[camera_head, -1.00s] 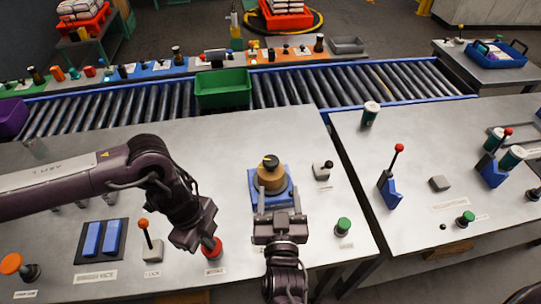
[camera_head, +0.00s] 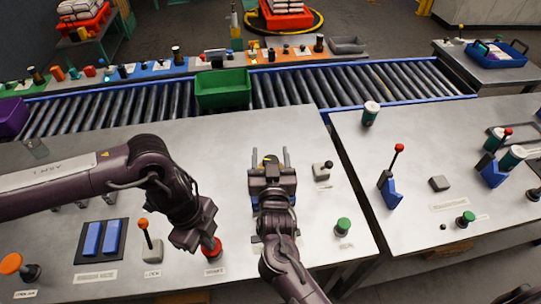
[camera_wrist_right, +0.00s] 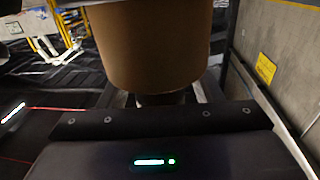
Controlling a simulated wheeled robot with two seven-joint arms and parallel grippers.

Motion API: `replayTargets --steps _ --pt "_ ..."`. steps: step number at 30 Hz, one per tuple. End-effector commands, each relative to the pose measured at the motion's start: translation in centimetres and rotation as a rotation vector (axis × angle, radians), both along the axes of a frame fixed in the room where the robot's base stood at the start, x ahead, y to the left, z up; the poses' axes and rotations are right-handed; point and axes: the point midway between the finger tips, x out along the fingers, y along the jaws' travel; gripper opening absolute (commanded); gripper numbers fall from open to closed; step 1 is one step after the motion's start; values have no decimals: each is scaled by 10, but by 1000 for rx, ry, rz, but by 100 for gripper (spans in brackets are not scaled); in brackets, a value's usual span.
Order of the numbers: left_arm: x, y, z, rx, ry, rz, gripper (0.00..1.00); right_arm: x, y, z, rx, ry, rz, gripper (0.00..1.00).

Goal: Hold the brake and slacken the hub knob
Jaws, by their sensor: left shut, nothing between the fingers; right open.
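The hub unit is a tan cylinder with a dark, yellow-marked knob (camera_head: 270,161) on top. In the head view my right gripper (camera_head: 270,156) is over it, open, with one finger on each side, and hides most of the tan body and blue base. The right wrist view shows the tan cylinder (camera_wrist_right: 150,45) close up between the fingers; contact cannot be told. My left gripper (camera_head: 203,239) is shut and empty, pointing down at the red brake button (camera_head: 214,254). Its tip is against or just over the button and covers part of it.
An orange-topped lever (camera_head: 144,225) and blue pedals (camera_head: 102,238) stand left of the brake. A grey block with a dark knob (camera_head: 321,173) and a green button (camera_head: 343,226) stand right of the hub. A roller conveyor with a green bin (camera_head: 222,90) runs behind.

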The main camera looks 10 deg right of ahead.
Motion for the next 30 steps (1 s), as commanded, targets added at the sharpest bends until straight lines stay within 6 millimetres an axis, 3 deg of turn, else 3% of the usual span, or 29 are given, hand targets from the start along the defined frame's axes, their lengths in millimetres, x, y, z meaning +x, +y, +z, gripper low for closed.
replayTargets --steps 5,16,30 --pt "0 1 -1 2 0 1 0 0 0 0 0 0 0 59" --pt "0 1 -1 2 0 1 0 0 0 0 0 0 0 14" --pt "0 1 -1 2 0 1 0 0 1 0 -3 -3 134 14"
